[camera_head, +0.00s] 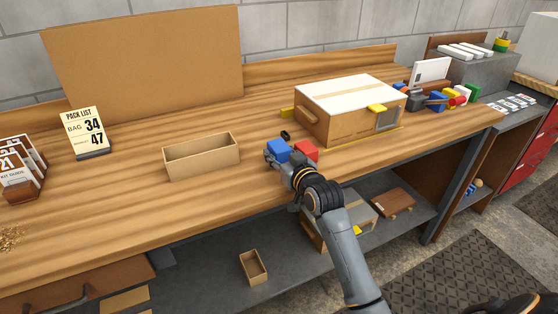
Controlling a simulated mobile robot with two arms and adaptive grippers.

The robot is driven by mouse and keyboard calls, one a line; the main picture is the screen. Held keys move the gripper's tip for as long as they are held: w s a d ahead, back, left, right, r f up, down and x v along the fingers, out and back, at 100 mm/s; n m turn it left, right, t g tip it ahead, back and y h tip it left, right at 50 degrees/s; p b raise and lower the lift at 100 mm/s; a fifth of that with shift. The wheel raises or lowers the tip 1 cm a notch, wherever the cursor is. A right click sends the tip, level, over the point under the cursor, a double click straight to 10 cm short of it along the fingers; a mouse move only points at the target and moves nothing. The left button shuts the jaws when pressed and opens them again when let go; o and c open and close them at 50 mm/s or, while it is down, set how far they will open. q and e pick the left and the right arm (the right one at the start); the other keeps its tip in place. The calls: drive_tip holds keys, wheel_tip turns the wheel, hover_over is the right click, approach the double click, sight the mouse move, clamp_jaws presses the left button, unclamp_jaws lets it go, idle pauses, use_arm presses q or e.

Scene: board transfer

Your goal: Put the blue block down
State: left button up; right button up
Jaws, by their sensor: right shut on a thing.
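My right gripper (275,158) is near the front edge of the wooden workbench (120,205). It is shut on the blue block (279,147), whose top shows between and above the fingers. The fingers and wrist hide the block's lower part, so I cannot tell whether it touches the bench. A red block (306,149) is just right of the blue block, partly hidden by the gripper. My left gripper is not in view.
An open cardboard tray (202,160) stands to the left. A white-topped cardboard box (350,103) stands behind and to the right, with a small black ring (285,135) near it. A pack list sign (84,132) stands farther left. Bare bench lies between.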

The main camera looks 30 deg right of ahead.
drive_tip(key=shift+s+f, duration=0.15)
drive_tip(key=shift+f, duration=0.8)
drive_tip(key=shift+f, duration=0.15)
drive_tip(key=o, duration=1.2)
drive_tip(key=shift+f, duration=0.1)
